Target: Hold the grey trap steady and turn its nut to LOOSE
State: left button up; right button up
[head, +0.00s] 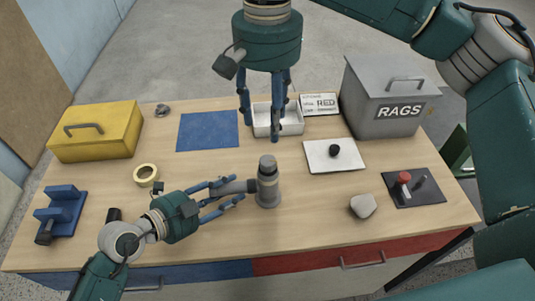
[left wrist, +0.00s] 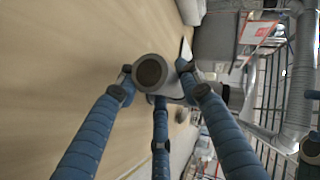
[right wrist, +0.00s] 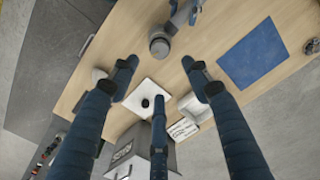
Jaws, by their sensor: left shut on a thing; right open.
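The grey trap (head: 269,193) stands upright near the middle of the wooden table, with a side pipe (head: 238,187) pointing left. A darker grey cap-like part (head: 268,164), perhaps the nut, is at its top; no LOOSE mark is legible. My left gripper (head: 236,191) is shut around the side pipe from the left. In the left wrist view the pipe's round dark end (left wrist: 150,72) shows between the fingers. My right gripper (head: 264,124) is open and empty, pointing down, above and behind the trap. The right wrist view shows the trap (right wrist: 160,46) beyond the fingertips.
A white tray (head: 264,131) lies behind the trap, with a blue mat (head: 207,131) to its left. A white plate with a black knob (head: 334,151), a pale stone-like block (head: 363,206) and a dark lever board (head: 420,195) are right. The grey RAGS bin (head: 385,85) stands back right.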

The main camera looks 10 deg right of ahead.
aim_at(269, 159)
notch_tip(269, 159, down, 12)
jog(key=shift+d+r, duration=0.1)
jog(key=shift+r, duration=0.1)
jog(key=c, duration=1.1)
